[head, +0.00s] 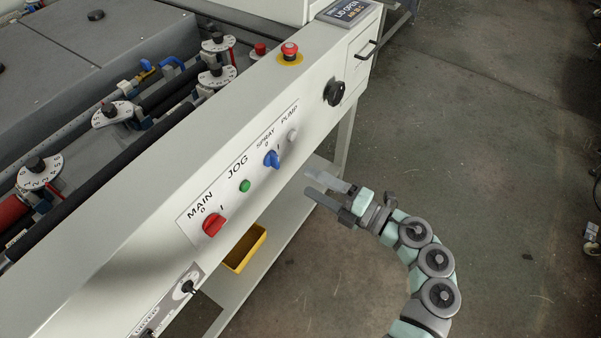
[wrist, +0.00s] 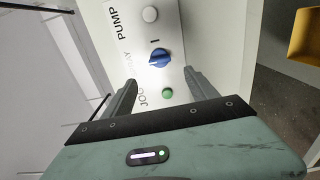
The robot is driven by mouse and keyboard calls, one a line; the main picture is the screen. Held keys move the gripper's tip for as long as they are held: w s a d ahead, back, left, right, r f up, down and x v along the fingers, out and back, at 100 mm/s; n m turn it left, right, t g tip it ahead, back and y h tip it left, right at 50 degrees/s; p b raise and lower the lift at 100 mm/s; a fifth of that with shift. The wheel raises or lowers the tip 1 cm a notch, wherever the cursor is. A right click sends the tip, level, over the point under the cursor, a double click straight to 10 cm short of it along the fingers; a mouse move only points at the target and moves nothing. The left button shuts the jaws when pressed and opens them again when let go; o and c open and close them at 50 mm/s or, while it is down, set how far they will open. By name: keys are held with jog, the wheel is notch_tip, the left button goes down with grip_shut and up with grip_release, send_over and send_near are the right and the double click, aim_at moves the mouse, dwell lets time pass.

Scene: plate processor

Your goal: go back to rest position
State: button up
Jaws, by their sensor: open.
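My gripper (head: 330,193) is open and empty in the head view, in front of the control panel and apart from it. Its two fingers point toward the blue spray knob (head: 271,159). In the wrist view, my gripper (wrist: 160,90) has its fingers spread on either side of the panel. Between and beyond them show the blue knob (wrist: 159,58), the green jog button (wrist: 167,93) and the pale pump button (wrist: 149,14). In the head view the panel also carries the red main switch (head: 213,224) and the green jog button (head: 244,186).
The white plate processor (head: 120,260) fills the left side. A red emergency stop (head: 289,52) and a black knob (head: 334,93) sit further along it. A yellow bin (head: 245,248) is on the lower shelf. The concrete floor (head: 480,130) to the right is mostly free.

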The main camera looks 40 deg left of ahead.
jog(key=shift+d, duration=0.4)
